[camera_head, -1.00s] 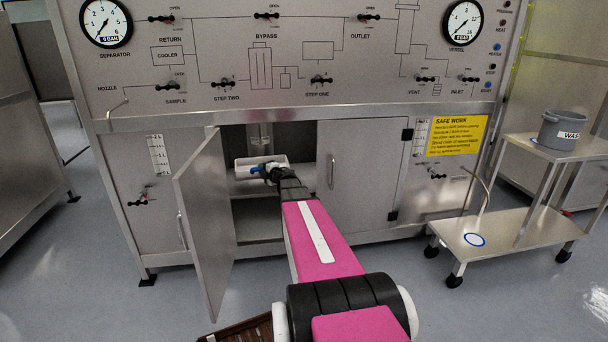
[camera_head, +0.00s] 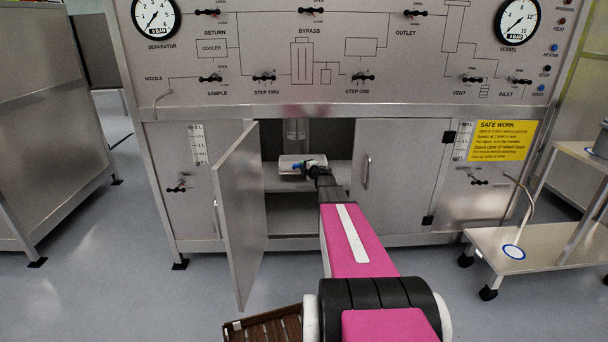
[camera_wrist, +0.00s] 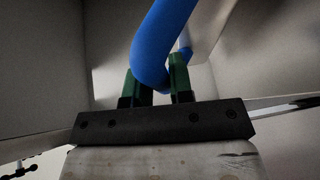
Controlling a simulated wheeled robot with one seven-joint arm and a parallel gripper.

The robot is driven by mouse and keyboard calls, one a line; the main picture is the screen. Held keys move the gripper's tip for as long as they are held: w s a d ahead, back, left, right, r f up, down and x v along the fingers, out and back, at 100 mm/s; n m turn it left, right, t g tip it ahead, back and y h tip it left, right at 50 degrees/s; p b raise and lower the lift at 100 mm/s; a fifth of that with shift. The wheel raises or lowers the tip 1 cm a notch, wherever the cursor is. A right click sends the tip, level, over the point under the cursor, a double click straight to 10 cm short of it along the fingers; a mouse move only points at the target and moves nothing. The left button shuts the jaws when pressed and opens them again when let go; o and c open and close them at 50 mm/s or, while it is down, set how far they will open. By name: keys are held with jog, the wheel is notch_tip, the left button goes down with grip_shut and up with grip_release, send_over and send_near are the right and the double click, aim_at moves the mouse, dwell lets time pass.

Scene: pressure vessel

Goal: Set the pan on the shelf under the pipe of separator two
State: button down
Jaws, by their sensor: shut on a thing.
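The white pan (camera_head: 286,171) is inside the open cabinet, at the shelf (camera_head: 336,177) and below a clear vertical cylinder (camera_head: 296,132). I cannot tell whether the pan touches the shelf. My gripper (camera_head: 309,166) reaches in from the front right and is at the pan's near side. In the wrist view its green fingers (camera_wrist: 160,80) are shut on the pan's blue looped handle (camera_wrist: 163,45). A pale surface, probably the pan (camera_wrist: 208,28), shows behind the handle. The pipe's lower end is hard to make out.
The left cabinet door (camera_head: 240,215) stands open toward me; the right door (camera_head: 385,180) is shut. A lower cabinet space lies under the shelf. A steel cart (camera_head: 550,250) with a grey bucket (camera_head: 602,140) stands at the right. The floor at the left is clear.

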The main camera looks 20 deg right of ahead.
jog(key=shift+f, duration=1.9)
jog(key=c, duration=1)
grip_release()
jog(key=v, duration=1.2)
jog(key=s+a+f+m+g+h, duration=0.1)
jog(key=s+a+m+g, duration=0.4)
jog(key=s+a, duration=0.3)
jog(key=s+a+f+m+g+h, duration=0.1)
jog(key=s+a+m+g, duration=0.5)
jog(key=s, duration=0.9)
jog(key=s+a+f+m+g+h, duration=0.1)
jog(key=s+a+m+g, duration=0.4)
jog(key=s+a+m, duration=0.4)
jog(key=shift+s+a+g+h, duration=0.4)
jog(key=shift+s+a, duration=1.25)
jog(key=shift+a, duration=0.1)
